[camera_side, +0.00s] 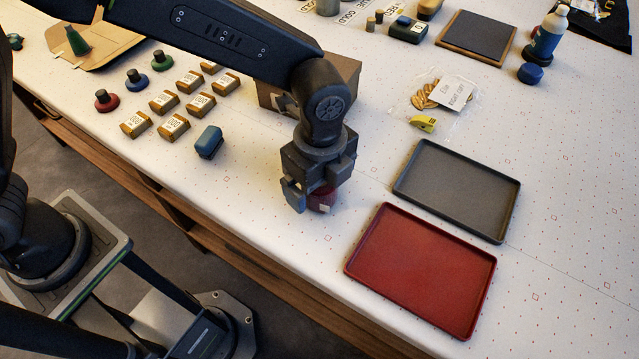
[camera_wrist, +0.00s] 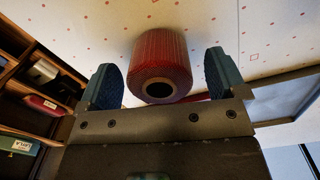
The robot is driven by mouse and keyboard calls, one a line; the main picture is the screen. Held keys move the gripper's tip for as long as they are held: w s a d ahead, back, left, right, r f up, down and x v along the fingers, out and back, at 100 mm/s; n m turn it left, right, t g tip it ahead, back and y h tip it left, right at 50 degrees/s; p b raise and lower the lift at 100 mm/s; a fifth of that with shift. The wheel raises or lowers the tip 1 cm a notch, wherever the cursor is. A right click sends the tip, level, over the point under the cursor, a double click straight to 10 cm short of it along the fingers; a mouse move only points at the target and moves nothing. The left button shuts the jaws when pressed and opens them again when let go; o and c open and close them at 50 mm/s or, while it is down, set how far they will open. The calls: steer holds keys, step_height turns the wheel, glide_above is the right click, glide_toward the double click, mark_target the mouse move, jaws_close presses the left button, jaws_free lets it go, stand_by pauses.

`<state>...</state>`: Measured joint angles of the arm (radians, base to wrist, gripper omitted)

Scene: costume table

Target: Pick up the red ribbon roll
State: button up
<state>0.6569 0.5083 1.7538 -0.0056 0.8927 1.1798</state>
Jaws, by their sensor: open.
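The red ribbon roll (camera_wrist: 162,60) lies on the white table between the two fingers of my gripper (camera_wrist: 163,82) in the wrist view. Its dark core hole faces the camera. A gap shows between the roll and each finger. In the side view my gripper (camera_side: 308,200) is low over the table, left of the trays, and the red roll (camera_side: 321,200) shows partly between its fingers. The gripper is open and the rest of the roll is hidden behind it.
A red tray (camera_side: 420,270) and a grey tray (camera_side: 458,190) lie to the right. A cardboard box (camera_side: 345,72) stands behind my gripper. A blue block (camera_side: 208,142) and several small labelled boxes (camera_side: 173,127) are to the left. The table's front edge (camera_side: 255,262) is near.

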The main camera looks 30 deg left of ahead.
steer(key=shift+f, duration=0.7)
steer(key=shift+c, duration=0.4)
steer(key=c, duration=0.9)
steer(key=shift+c, duration=0.2)
